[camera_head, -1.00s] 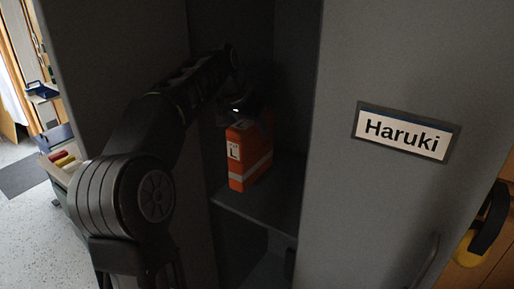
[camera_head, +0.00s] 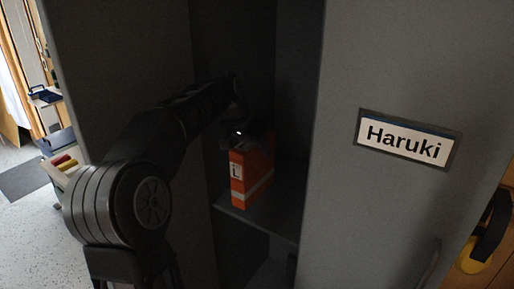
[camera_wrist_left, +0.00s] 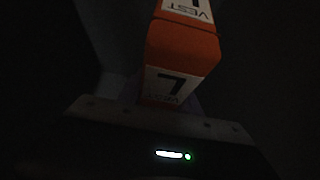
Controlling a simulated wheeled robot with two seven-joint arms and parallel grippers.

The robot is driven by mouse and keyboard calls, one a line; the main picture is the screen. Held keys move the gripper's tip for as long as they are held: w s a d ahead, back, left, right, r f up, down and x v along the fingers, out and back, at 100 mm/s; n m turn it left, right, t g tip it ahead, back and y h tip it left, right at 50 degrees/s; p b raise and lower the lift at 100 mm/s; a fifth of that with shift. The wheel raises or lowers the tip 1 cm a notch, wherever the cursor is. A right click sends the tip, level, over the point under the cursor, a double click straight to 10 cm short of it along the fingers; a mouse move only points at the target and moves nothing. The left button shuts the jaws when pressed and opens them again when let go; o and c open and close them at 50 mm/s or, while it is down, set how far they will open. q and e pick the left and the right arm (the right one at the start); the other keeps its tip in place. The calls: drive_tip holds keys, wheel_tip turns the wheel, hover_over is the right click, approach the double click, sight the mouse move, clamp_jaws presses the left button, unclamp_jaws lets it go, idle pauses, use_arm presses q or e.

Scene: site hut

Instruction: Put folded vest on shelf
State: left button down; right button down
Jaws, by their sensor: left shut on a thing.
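The folded vest (camera_head: 250,172) is an orange block with a pale stripe and a white label marked L. It stands upright inside the grey locker, at the shelf (camera_head: 270,213); I cannot tell whether its base touches the shelf. My left gripper (camera_head: 243,140) reaches into the locker from the left and is shut on the vest's top. In the left wrist view the vest (camera_wrist_left: 183,48) shows its orange faces and white labels reading VEST and L, close to the gripper. The fingertips are dark and hard to see. My right gripper is not in view.
A locker door with a name plate "Haruki" (camera_head: 408,140) stands at the right. The locker's left side panel (camera_head: 110,80) is beside my arm. A black and yellow thing (camera_head: 487,232) hangs at the far right. A box with coloured items (camera_head: 65,163) is at the left.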

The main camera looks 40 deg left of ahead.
use_arm(q)
drive_tip(key=c, duration=0.8)
unclamp_jaws()
drive_tip(key=shift+f, duration=0.1)
drive_tip(key=shift+c, duration=0.2)
drive_tip(key=shift+r, duration=0.2)
drive_tip(key=b+v, duration=0.1)
drive_tip(key=v, duration=1.1)
